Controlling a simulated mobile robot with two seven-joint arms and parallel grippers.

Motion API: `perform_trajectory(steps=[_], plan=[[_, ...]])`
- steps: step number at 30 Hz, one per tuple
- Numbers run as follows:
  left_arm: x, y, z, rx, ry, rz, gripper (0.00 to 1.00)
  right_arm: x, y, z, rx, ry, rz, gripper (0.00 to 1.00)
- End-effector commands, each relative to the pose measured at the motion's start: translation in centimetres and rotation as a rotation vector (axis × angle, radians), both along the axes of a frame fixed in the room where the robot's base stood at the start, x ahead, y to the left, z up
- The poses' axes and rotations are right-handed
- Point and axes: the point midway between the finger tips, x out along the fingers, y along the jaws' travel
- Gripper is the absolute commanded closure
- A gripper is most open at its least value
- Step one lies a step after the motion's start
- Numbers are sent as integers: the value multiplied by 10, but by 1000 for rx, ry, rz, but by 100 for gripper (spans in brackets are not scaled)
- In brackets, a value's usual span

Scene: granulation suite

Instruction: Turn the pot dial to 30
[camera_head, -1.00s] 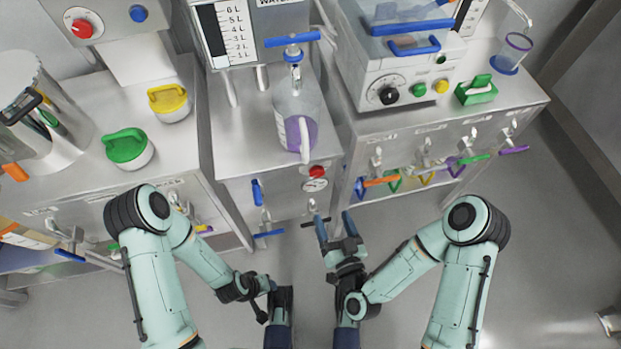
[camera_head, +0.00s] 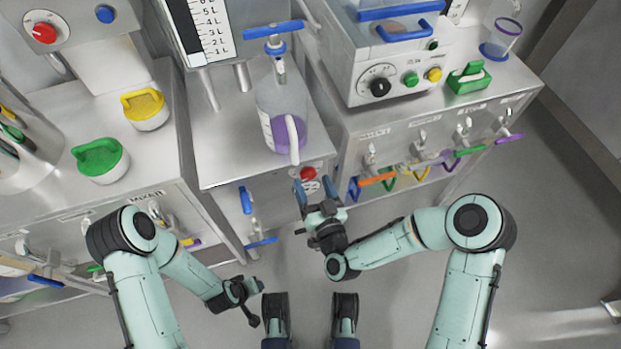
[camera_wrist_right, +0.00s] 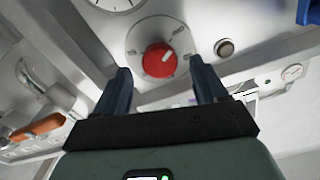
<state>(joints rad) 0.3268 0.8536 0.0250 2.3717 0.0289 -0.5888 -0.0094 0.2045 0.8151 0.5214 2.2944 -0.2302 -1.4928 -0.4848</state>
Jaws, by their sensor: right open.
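A red dial (camera_head: 308,173) is on the front of the middle steel cabinet, below the purple-marked jug. In the right wrist view the red dial (camera_wrist_right: 158,60) sits on a round pale plate with small marks too blurred to read. My right gripper (camera_head: 313,184) is open, its two blue fingers pointing at the dial. In the wrist view my right gripper (camera_wrist_right: 160,70) has one finger on each side of the dial; whether they touch it I cannot tell. My left gripper (camera_head: 242,292) hangs low at left, away from the cabinets; its jaws are not clear.
A jug (camera_head: 282,120) stands under a blue-handled tap (camera_head: 273,30). A blue handle (camera_head: 245,200) is left of the dial. Coloured handles, including an orange one (camera_head: 377,180), stick out at right. Green (camera_head: 100,157) and yellow (camera_head: 144,104) lidded pots stand at left. Open floor lies in front.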

Motion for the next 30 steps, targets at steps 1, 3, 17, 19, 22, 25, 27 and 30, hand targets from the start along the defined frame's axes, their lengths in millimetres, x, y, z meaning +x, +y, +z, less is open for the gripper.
perform_trajectory(steps=[1,3,17,19,22,25,27,30], plan=[[-3,1,-3,0,9,1,57,7,3,-1,1,-3,-1,28],[-6,1,-6,-1,19,1,57,14,5,-1,1,-2,0,28],[-9,2,-8,-1,31,2,57,24,8,0,0,0,0,35],[-9,2,-8,-1,31,2,57,24,8,0,0,0,0,58],[-9,1,-8,-2,30,2,57,24,8,0,0,0,0,85],[-9,1,-8,-2,30,2,57,24,8,0,1,0,0,84],[-9,1,-8,-2,30,2,57,24,8,0,4,1,0,84],[-9,1,-8,-2,30,2,57,24,8,0,18,6,0,84]])
